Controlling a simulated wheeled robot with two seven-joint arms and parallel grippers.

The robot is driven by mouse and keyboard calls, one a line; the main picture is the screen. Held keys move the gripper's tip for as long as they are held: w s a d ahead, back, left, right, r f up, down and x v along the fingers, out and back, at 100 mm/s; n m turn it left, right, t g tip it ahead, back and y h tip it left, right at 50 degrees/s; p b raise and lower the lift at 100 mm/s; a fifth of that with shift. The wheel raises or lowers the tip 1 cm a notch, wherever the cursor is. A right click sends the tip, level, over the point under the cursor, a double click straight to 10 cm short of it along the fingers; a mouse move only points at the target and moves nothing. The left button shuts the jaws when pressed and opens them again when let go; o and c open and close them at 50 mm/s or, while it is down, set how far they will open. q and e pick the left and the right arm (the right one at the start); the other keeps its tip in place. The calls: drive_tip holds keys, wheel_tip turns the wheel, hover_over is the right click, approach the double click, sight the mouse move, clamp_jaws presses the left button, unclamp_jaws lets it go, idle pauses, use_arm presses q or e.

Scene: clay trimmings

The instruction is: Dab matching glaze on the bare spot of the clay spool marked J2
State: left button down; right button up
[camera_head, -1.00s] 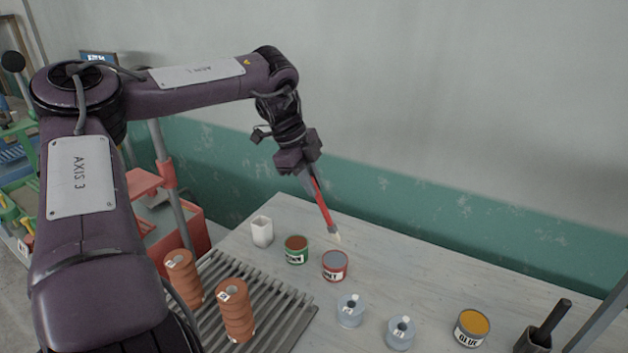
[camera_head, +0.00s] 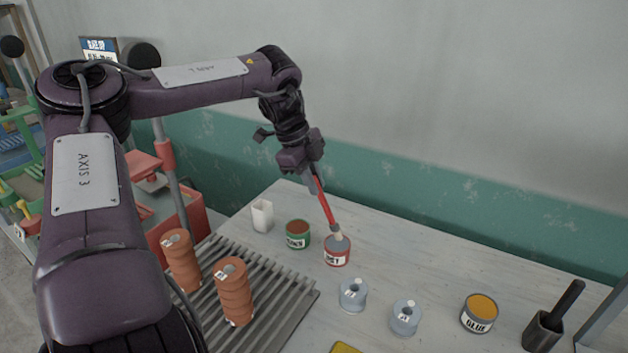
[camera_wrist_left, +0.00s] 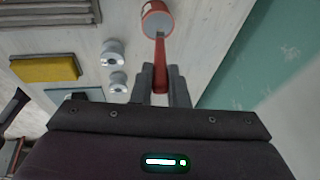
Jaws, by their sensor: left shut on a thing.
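My left gripper (camera_head: 313,182) is shut on a red-handled brush (camera_head: 326,208). The brush points down, its pale tip at the mouth of a red can of grey-blue glaze (camera_head: 337,257); how deep it reaches I cannot tell. The brush (camera_wrist_left: 160,68) and red can (camera_wrist_left: 157,20) also show in the left wrist view. Two grey-blue spools (camera_head: 353,295) (camera_head: 405,317) stand on the table right of the can. Two terracotta spools (camera_head: 181,262) (camera_head: 234,292) stand on the slatted rack. Their tags are too small to read, so I cannot tell which is J2. My right gripper is not in view.
A green can with brown contents (camera_head: 298,236) and a white cup (camera_head: 262,216) stand left of the red can. A can labelled GLUE (camera_head: 479,314) and a dark holder (camera_head: 541,332) stand at right. A yellow block (camera_wrist_left: 45,68) lies near the slatted rack (camera_head: 285,315).

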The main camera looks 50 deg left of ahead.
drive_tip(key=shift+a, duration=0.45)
use_arm(q)
drive_tip(key=shift+f, duration=0.3)
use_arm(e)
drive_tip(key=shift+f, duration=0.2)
use_arm(q)
drive_tip(key=shift+f+b, duration=0.2)
drive_tip(key=shift+b, duration=0.1)
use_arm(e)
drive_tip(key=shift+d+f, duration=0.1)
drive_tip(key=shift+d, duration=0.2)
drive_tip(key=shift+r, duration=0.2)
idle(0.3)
use_arm(q)
drive_tip(key=shift+f, duration=0.1)
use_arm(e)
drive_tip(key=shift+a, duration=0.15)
